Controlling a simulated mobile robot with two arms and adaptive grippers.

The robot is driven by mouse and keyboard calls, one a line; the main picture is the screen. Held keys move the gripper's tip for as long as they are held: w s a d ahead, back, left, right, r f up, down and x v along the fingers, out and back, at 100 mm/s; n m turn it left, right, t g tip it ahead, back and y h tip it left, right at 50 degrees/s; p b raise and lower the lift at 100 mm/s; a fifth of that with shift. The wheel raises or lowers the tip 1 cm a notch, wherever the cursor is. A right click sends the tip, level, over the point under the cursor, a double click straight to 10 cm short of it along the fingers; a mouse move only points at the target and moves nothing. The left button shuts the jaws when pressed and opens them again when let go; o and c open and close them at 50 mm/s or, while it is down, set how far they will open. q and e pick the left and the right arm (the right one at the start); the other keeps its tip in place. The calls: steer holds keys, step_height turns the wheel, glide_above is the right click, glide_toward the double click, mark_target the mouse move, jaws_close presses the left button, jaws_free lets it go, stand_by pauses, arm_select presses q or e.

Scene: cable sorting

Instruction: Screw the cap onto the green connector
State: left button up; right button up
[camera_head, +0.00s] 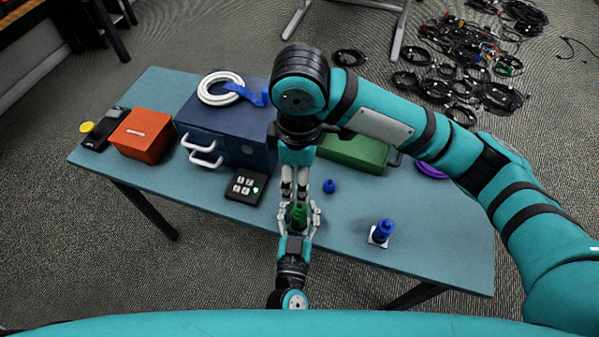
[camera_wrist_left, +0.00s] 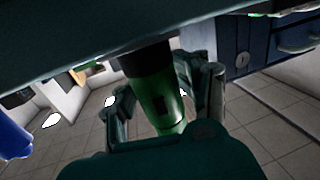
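The green connector (camera_head: 298,215) is upright near the front edge of the table, between the fingers of my left gripper (camera_head: 298,212), whose arm rises from the bottom. In the left wrist view the green connector (camera_wrist_left: 160,103) is a green cylinder with a dark upper part, and the left fingers (camera_wrist_left: 165,95) close around it. My right gripper (camera_head: 295,190) points down from above, its fingers close over the top of the connector. Whether they grip anything is unclear. I cannot make out a separate cap there.
A small blue piece (camera_head: 329,187) lies right of the grippers, and a blue connector (camera_head: 384,229) stands on a white base. Behind are a button box (camera_head: 245,187), an orange box (camera_head: 142,135), a dark blue box (camera_head: 235,130) and a green box (camera_head: 355,152).

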arm_select(q)
steer(key=shift+o, duration=0.3)
steer(key=shift+s, duration=0.1)
steer(key=shift+s, duration=0.35)
steer(key=s+a, duration=0.1)
steer(key=s, duration=1)
steer(key=shift+a, duration=0.2)
